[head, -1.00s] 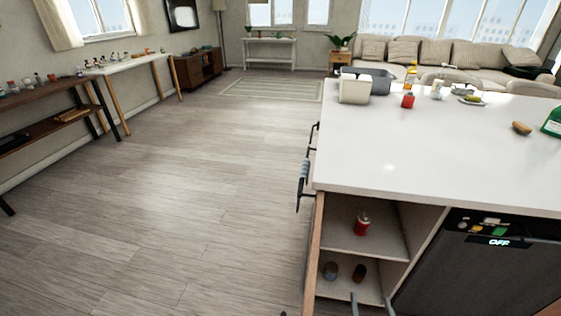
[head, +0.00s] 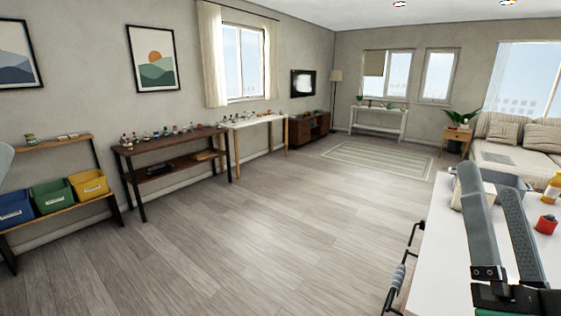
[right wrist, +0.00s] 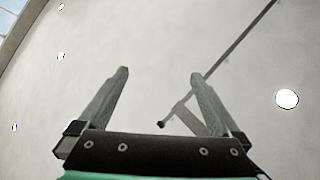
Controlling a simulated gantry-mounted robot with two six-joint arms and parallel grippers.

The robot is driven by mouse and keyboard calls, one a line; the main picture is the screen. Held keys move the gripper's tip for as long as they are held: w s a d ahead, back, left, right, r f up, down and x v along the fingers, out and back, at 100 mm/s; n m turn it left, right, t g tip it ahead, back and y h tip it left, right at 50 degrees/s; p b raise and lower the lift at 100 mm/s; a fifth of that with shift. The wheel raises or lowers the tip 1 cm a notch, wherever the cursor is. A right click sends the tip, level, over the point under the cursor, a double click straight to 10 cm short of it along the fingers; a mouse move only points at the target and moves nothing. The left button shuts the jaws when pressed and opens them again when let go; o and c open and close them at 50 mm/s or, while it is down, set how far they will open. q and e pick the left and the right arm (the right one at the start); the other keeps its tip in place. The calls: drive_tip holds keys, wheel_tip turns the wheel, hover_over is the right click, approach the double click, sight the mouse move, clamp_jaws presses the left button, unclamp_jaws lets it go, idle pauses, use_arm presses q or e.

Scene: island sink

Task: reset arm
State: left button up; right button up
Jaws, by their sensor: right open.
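My right gripper (head: 488,178) is raised in front of the island at the right of the head view, its two grey fingers pointing up and apart. It is open, with nothing between the fingers. It also shows in the right wrist view (right wrist: 159,73), open and empty against a pale, ceiling-like surface. My left gripper is not clearly seen. A grey rounded piece cut off at the far left edge of the head view is too little to identify.
The white island counter (head: 437,232) is at the right, with a red-capped jar (head: 546,224) and a yellow bottle (head: 552,188). Its left side carries a handle (head: 398,277). The wooden floor (head: 270,235) is clear. A shelf with coloured bins (head: 50,198) stands left.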

drive_tip(key=s+a+r+n+t+y, duration=0.3)
drive_tip(key=s+a+r+n+y, duration=0.4)
drive_tip(key=n+y, duration=0.35)
use_arm(q)
wheel_tip(320, 180, up, 39)
drive_tip(key=p, duration=3.8)
use_arm(e)
wheel_tip(320, 180, up, 38)
drive_tip(key=w, duration=0.1)
drive_tip(key=shift+w+d+r+n, duration=0.15)
drive_tip(key=shift+w+r+n, duration=0.1)
drive_tip(key=shift+n, duration=0.2)
